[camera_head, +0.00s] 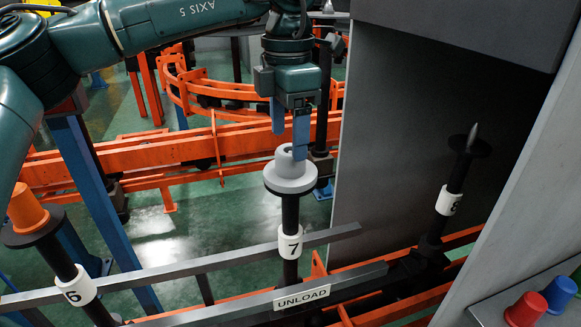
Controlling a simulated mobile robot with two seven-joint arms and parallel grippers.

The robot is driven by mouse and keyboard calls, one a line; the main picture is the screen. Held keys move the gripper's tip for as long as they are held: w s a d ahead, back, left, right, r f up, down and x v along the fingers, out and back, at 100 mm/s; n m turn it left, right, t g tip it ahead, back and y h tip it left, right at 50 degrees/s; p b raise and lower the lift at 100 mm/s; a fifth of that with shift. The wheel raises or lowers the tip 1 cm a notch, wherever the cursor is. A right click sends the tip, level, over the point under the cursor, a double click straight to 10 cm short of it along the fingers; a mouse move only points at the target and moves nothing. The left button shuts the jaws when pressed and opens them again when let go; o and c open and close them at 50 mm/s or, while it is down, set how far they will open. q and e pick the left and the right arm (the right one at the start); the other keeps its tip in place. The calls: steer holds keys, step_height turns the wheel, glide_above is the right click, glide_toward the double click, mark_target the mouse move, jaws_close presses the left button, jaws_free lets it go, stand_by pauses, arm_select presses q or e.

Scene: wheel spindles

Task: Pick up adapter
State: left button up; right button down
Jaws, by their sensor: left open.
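A light grey adapter (289,182) with a wide flange and a narrower top sits upright on the black spindle marked 7 (291,240). My left gripper (290,136) points down from above, right over this adapter. Its two blue fingers are apart and nothing is seen held between them. The nearer fingertip overlaps the adapter's top in the picture; I cannot tell if it touches. My right gripper is not in view.
An orange cone-shaped piece (27,209) sits on the spindle marked 6 (80,290). The spindle marked 8 (448,200) stands bare by a grey panel (385,130). Red (526,310) and blue (559,292) pieces stand at lower right. An UNLOAD rail (250,308) crosses the front.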

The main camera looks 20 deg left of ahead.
mark_target(288, 153)
arm_select(q)
step_height(288, 153, down, 4)
steer(key=shift+s+f, duration=0.1)
steer(key=shift+f, duration=0.1)
steer(key=shift+c, duration=0.2)
steer(key=shift+r, duration=0.1)
steer(key=c, duration=1.1)
